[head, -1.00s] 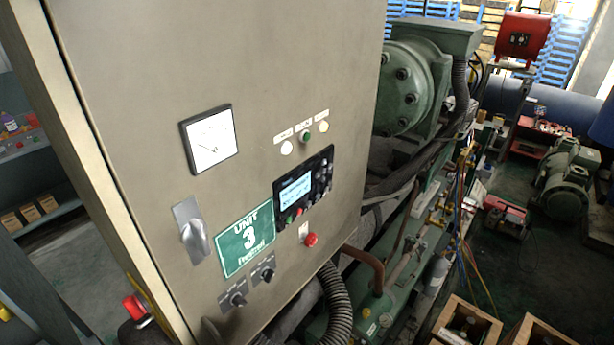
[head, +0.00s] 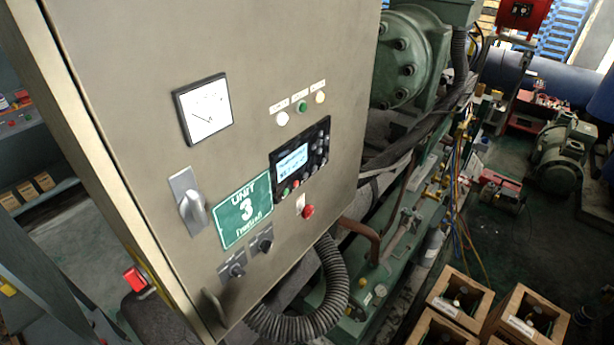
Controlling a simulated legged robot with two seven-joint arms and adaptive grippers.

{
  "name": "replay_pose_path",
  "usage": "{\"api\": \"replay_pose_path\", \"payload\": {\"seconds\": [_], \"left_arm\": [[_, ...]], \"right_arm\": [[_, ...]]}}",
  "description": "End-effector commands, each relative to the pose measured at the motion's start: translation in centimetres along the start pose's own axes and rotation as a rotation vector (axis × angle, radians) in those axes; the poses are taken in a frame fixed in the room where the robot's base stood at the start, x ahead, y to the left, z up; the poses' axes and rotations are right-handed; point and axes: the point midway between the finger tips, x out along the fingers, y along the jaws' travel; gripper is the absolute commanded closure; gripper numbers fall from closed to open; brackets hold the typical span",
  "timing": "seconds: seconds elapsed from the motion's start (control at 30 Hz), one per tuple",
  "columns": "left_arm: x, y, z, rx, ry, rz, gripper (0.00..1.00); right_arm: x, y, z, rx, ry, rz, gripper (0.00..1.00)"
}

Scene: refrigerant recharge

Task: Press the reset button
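A beige control cabinet (head: 130,110) fills the left and middle of the head view. Its front carries a dark control panel (head: 300,160) with a lit display and small coloured buttons below the display. A red round button (head: 308,211) sits just below this panel with a small pale label above it. Three small round indicators or buttons, one of them green (head: 302,107), sit in a row above the panel. I cannot read which one is labelled reset. Neither of my grippers is in view.
A gauge (head: 204,108), a rotary handle (head: 189,200), a green UNIT 3 sign (head: 244,210) and two black knobs (head: 265,244) are on the cabinet. A ribbed hose (head: 325,300) curves below it. Wooden boxes (head: 460,296) stand at lower right. Green machinery (head: 410,60) stands behind.

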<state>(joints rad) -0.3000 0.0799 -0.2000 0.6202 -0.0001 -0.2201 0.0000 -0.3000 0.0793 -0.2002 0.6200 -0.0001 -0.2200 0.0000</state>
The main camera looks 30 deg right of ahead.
Motion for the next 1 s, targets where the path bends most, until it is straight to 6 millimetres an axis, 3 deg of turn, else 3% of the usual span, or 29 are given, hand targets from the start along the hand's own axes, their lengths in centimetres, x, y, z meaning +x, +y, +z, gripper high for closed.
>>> {"api": "replay_pose_path", "payload": {"seconds": [0.03, 0.2, 1.0], "left_arm": [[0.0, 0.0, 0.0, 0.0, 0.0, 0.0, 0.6], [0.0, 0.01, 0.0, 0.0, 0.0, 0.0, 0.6], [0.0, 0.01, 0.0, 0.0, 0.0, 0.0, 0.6]], "right_arm": [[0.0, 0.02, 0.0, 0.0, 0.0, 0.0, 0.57], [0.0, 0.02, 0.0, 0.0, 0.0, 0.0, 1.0], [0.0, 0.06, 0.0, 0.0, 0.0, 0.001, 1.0]]}}
